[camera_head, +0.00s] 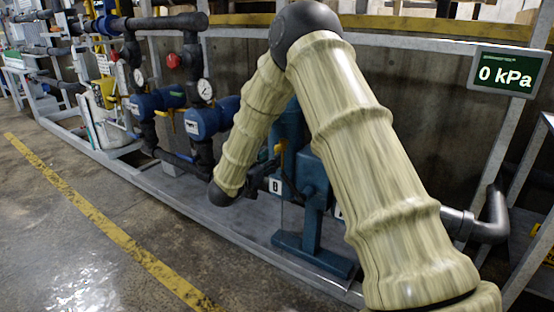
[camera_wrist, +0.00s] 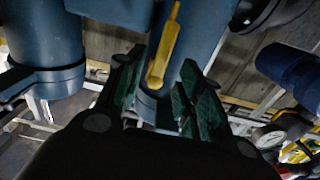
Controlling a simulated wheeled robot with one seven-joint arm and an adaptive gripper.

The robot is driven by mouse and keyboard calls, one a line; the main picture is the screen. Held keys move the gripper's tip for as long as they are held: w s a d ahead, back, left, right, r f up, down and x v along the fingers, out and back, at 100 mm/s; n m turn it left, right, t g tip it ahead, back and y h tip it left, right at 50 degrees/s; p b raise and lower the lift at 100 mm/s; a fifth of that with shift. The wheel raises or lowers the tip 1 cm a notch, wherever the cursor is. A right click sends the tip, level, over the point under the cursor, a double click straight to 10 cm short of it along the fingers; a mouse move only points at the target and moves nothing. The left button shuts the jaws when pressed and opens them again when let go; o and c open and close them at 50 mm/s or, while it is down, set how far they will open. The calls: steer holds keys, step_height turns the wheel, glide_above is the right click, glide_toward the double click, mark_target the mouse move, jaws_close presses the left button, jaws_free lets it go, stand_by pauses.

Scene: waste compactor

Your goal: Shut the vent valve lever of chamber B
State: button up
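A yellow lever (camera_wrist: 166,45) runs down in front of a blue pipe in the wrist view, its lower end between my two fingers. My gripper (camera_wrist: 157,85) is open, with a gap on both sides of the lever's end; I cannot tell its exact depth relative to the fingers. In the head view, a small yellow part (camera_head: 281,148), which looks like this lever, shows beside the blue chamber body next to the label B (camera_head: 275,186). My forearm hides much of that area and most of my gripper.
A pressure display (camera_head: 508,74) reads 0 kPa at the upper right. Blue valve bodies and gauges (camera_head: 205,89) stand left of my arm on the grey frame. Floor with a yellow line (camera_head: 110,228) is clear at the front left. A dark pipe (camera_head: 485,225) sticks out at the right.

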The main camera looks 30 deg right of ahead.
steer(key=shift+b+x, duration=0.55)
steer(key=shift+x, duration=1.85)
jaws_close()
